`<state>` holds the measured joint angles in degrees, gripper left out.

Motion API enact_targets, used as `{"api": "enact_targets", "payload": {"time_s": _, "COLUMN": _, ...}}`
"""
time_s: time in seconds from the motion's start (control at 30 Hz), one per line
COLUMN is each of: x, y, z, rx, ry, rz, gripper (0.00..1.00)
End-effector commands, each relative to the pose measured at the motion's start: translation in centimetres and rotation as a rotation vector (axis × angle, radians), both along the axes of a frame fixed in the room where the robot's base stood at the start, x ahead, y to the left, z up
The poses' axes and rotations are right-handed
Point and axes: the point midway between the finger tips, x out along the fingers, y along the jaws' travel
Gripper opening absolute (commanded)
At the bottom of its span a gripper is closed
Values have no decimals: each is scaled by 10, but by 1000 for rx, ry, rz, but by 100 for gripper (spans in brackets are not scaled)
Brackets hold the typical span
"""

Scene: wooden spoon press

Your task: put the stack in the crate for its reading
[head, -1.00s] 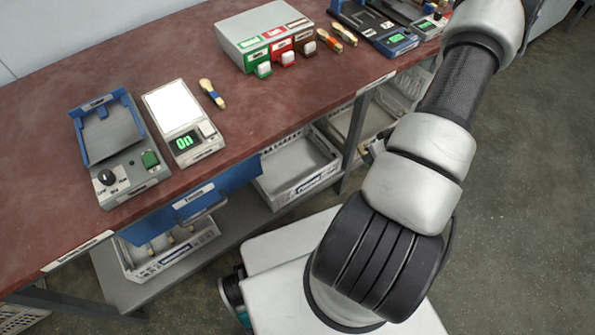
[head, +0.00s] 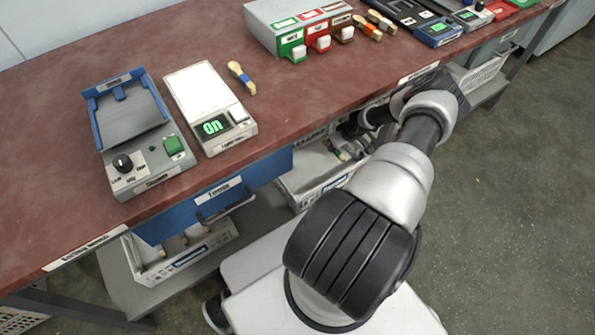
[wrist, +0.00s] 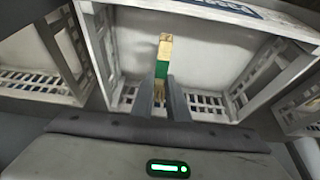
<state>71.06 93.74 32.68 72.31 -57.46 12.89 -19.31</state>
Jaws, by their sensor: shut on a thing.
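In the wrist view, my gripper (wrist: 161,84) is shut on a narrow wooden stack (wrist: 164,48) with a green band. The stack points away from the fingers, over the floor of a white crate (wrist: 109,38) with slotted walls. I cannot tell whether the stack touches the crate floor. In the head view, my arm reaches under the table edge to this crate (head: 304,197) on the lower shelf. The fingers and held stack are small and partly hidden there.
The red bench top (head: 60,140) overhangs the shelf. A blue drawer (head: 225,196) is left of the crate. Another white crate (head: 190,254) with wooden pieces stands further left. On the bench are a scale reading "On" (head: 205,100), a blue-grey press (head: 135,125) and a banded wooden stack (head: 241,78).

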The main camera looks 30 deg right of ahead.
Motion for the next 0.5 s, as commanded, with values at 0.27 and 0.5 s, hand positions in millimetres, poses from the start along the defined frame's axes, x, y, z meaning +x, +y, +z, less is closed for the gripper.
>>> {"api": "enact_targets", "payload": {"time_s": 0.27, "x": 1, "y": -4, "z": -43, "rx": 3, "ry": 1, "rz": -9, "gripper": 0}}
{"api": "enact_targets", "payload": {"time_s": 0.5, "x": 1, "y": -5, "z": -73, "rx": 1, "ry": 0, "rz": -7, "gripper": 0}}
